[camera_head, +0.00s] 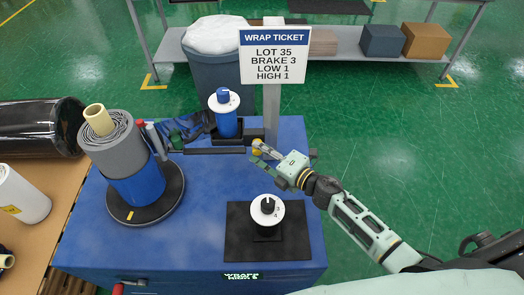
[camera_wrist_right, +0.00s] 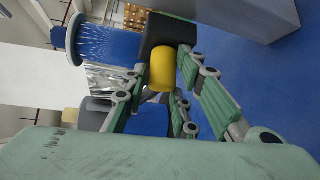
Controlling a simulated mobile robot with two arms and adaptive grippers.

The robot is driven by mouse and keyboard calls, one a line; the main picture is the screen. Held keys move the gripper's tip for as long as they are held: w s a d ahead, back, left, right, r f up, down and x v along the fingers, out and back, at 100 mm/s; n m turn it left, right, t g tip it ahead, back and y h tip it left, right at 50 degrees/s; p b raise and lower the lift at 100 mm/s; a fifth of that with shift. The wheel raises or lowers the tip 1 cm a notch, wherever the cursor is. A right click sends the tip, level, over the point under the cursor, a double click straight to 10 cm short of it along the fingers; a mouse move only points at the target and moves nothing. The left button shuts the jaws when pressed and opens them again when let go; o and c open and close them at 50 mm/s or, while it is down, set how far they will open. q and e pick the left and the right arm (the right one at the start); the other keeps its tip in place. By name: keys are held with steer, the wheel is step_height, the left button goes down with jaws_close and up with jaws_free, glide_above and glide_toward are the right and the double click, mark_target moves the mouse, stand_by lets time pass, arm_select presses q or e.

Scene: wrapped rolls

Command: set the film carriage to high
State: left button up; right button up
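The film carriage (camera_head: 228,122) is a black holder with a blue roll topped by a white dial and blue knob, beside the grey mast (camera_head: 271,112). A yellow knob (camera_head: 257,147) sits at its right side; it also shows in the right wrist view (camera_wrist_right: 163,68). My right gripper (camera_head: 258,154) is at the yellow knob. In the right wrist view its spread fingers (camera_wrist_right: 160,82) lie on both sides of the knob, the right one very close; contact is unclear. A white sign (camera_head: 274,56) reads LOT 35, BRAKE 3, LOW 1, HIGH 1.
A grey roll on a blue cylinder (camera_head: 138,182) stands on a black turntable (camera_head: 176,206) at left. A white dial with a black knob (camera_head: 267,208) sits on a black plate (camera_head: 236,247) in front. The blue table (camera_head: 205,215) is clear between them.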

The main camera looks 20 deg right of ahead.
steer(key=shift+o, duration=1.2)
steer(key=shift+w+r, duration=0.15)
steer(key=shift+r, duration=0.55)
steer(key=shift+d+f, duration=0.1)
steer(key=shift+f, duration=0.1)
steer(key=v, duration=1.2)
steer(key=shift+f, duration=0.2)
